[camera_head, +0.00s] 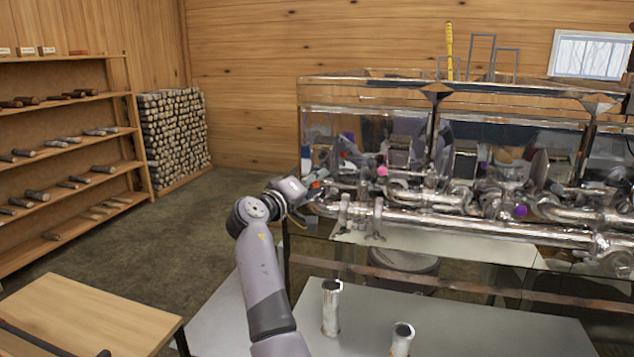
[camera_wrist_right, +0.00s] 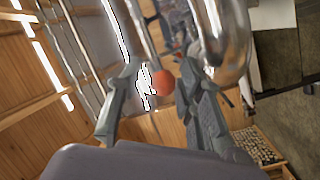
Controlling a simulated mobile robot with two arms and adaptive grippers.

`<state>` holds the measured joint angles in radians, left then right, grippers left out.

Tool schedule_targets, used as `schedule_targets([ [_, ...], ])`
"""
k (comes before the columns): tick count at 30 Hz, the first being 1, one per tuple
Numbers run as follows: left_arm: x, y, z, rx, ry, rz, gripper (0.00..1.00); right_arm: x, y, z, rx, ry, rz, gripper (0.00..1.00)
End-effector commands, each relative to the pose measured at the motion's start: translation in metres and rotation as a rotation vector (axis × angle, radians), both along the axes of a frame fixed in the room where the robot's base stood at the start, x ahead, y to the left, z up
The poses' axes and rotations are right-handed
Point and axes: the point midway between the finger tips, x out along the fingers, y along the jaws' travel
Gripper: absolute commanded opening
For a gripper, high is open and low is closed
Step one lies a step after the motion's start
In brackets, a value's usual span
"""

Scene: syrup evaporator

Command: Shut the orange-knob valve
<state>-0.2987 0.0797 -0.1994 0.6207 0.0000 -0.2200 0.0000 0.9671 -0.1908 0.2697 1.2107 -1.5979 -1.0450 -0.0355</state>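The orange knob (camera_wrist_right: 163,83) shows in the right wrist view as a round orange-red ball, between the fingertips of my right gripper (camera_wrist_right: 160,74). The fingers stand apart with visible gaps at the knob's sides; I cannot make out any contact. In the head view my right gripper (camera_head: 314,184) is at the left end of the evaporator's metal pipework, with a small orange-red spot, the knob (camera_head: 316,185), beside its fingers. The valve body is mostly hidden there. My left gripper is not in view.
The shiny evaporator (camera_head: 460,222) with many pipes fills the right side. A pink knob (camera_head: 382,171) and a purple knob (camera_head: 521,210) sit farther right. Two metal cylinders stand on the grey table (camera_head: 450,325) in front. A wooden table (camera_head: 90,315) is at lower left; open floor lies behind it.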

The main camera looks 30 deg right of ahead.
Motion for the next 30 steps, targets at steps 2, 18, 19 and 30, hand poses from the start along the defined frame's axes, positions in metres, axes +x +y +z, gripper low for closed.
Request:
schedule_targets([
  [2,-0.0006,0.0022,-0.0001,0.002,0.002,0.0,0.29,0.0,0.0,0.0,0.0,0.0,0.0,0.33],
  [18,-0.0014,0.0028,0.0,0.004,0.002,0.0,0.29,-0.0002,-0.0005,0.0009,-0.001,-0.002,-0.001,0.0],
  [19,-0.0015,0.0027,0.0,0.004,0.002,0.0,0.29,-0.0003,-0.0006,0.001,-0.001,-0.002,-0.001,0.0],
  [30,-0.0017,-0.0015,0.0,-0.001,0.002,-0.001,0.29,-0.0005,-0.0008,0.0023,-0.003,-0.002,-0.001,0.0],
])
